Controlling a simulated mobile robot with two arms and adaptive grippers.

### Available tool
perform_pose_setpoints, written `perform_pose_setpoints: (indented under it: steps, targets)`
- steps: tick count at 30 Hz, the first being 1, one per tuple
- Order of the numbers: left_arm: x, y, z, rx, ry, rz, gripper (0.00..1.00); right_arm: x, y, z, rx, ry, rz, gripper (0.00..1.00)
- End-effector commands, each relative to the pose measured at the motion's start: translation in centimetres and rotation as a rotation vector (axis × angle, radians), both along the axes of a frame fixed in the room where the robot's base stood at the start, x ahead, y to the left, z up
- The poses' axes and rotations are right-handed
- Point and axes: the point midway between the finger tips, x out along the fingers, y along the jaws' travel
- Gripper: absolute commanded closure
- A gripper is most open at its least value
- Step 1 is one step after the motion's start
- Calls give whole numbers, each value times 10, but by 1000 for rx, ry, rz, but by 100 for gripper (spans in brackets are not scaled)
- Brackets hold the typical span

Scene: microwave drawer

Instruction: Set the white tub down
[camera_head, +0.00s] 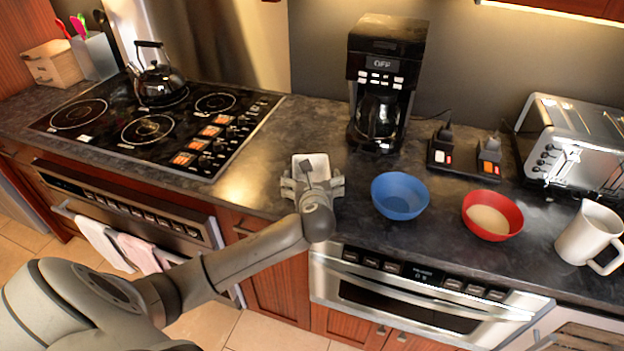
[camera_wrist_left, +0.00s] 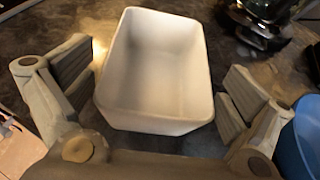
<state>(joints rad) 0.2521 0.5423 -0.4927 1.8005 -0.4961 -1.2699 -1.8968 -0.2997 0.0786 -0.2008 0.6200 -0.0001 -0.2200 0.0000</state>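The white tub (camera_head: 311,165) is upright and looks empty, at the counter's front edge between the stove and the blue bowl. In the left wrist view the tub (camera_wrist_left: 155,70) fills the middle. My left gripper (camera_head: 312,187) is around the tub, one finger on each side. In the left wrist view the gripper (camera_wrist_left: 152,98) is open, with a visible gap at the left finger pad and a narrow one at the right. The tub appears to rest on the counter (camera_head: 262,185), though its base is partly hidden. My right gripper is not in view.
A blue bowl (camera_head: 400,196), a red bowl (camera_head: 491,215) and a white mug (camera_head: 590,236) stand to the right. A coffee maker (camera_head: 385,75) is behind, and a stove with a kettle (camera_head: 158,82) is left. The counter has bare room left of the tub.

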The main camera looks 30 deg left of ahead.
Motion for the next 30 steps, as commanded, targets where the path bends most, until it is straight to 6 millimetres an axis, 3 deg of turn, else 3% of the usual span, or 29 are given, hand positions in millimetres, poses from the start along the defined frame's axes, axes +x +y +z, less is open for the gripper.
perform_pose_setpoints:
  steps: [11,30]
  targets:
    - [-4,-4,5,-1,-1,-1,0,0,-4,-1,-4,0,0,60]
    - [-82,-59,44,-2,-2,-1,0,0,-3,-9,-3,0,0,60]
